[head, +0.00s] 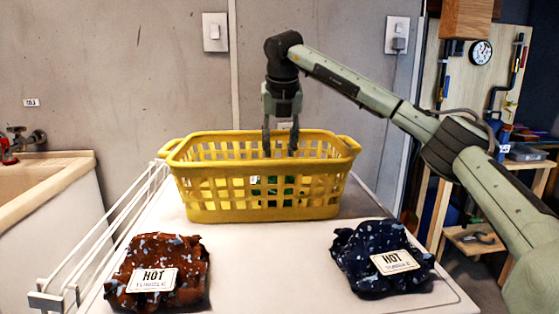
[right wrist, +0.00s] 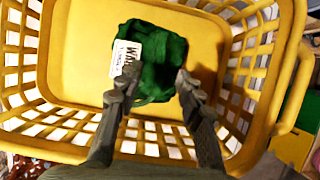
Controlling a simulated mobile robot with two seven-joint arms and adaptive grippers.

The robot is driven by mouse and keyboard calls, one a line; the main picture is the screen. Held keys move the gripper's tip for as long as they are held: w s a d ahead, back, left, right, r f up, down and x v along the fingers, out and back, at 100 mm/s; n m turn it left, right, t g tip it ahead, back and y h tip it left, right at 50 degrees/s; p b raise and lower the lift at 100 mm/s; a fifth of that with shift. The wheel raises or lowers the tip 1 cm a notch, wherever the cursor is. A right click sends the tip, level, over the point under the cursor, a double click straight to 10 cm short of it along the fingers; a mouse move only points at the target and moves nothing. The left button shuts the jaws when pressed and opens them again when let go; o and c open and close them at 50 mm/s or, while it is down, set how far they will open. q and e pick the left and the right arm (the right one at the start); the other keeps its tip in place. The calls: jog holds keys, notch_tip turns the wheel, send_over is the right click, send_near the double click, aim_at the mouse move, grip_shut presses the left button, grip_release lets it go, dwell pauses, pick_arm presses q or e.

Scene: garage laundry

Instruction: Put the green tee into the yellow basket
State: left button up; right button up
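The green tee (right wrist: 165,50) is a crumpled bundle with a white printed label. It lies inside the yellow basket (head: 262,215), low down; in the head view its green (head: 272,186) shows in part through the basket's slots. The yellow basket also shows in the right wrist view (right wrist: 80,50). My right gripper (head: 279,154) points down over the basket, with its fingertips just within the rim and above the tee. In the right wrist view its two fingers (right wrist: 157,80) are apart with nothing held between them. My left gripper is in neither view.
A rust-red patterned garment (head: 185,262) with a HOT label lies at the front left. A dark blue one (head: 375,245) lies at the front right. A white wire rack (head: 95,245) runs along the left edge. The white top (head: 265,275) between the garments is clear.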

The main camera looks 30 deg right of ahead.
jog(key=v, duration=0.7)
